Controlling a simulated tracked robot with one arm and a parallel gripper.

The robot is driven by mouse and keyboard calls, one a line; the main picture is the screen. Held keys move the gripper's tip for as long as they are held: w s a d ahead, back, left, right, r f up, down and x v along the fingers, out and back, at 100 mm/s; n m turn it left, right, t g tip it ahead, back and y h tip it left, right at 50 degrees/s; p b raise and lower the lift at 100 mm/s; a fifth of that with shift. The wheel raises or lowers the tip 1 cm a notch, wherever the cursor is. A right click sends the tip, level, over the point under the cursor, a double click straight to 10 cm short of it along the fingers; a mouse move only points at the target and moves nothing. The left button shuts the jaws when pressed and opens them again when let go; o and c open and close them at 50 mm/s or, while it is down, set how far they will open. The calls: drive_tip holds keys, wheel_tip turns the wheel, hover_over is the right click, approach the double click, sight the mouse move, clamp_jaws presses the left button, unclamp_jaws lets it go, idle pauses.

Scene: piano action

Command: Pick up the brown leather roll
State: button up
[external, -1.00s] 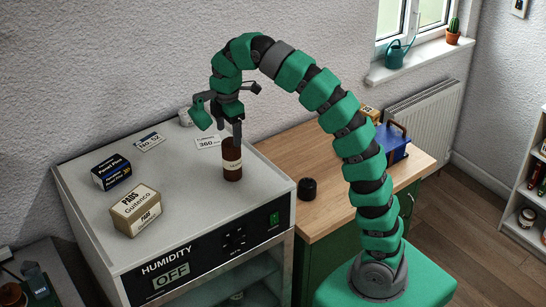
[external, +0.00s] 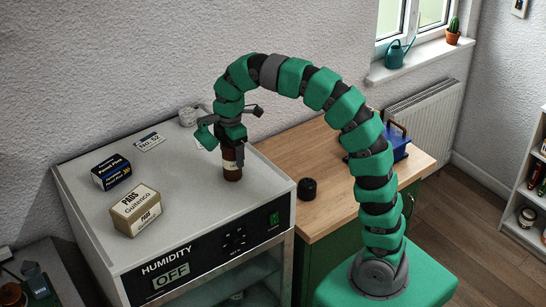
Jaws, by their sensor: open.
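A brown cylinder with a pale label (external: 232,173) stands upright on the light grey top of the humidity cabinet (external: 190,222), near its right side. It is the only brown roll-like thing I can make out; whether it is leather I cannot tell. My gripper (external: 231,155) points down over it, with its fingers at the upper part of the cylinder. The jaws are open. The fingers hide the top of the cylinder, and I cannot tell whether they touch it.
A tan pads box (external: 136,211) and a dark blue box (external: 111,173) stand left on the cabinet. A small card (external: 149,142) and a pale jar-like object (external: 189,116) lie behind. A black cylinder (external: 307,189) and a blue case (external: 398,146) are on the wooden counter.

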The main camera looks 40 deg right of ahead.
drive_tip(key=shift+f, duration=0.9)
drive_tip(key=shift+c, duration=0.4)
drive_tip(key=c, duration=1)
drive_tip(key=shift+c, duration=0.2)
drive_tip(key=shift+r, duration=0.15)
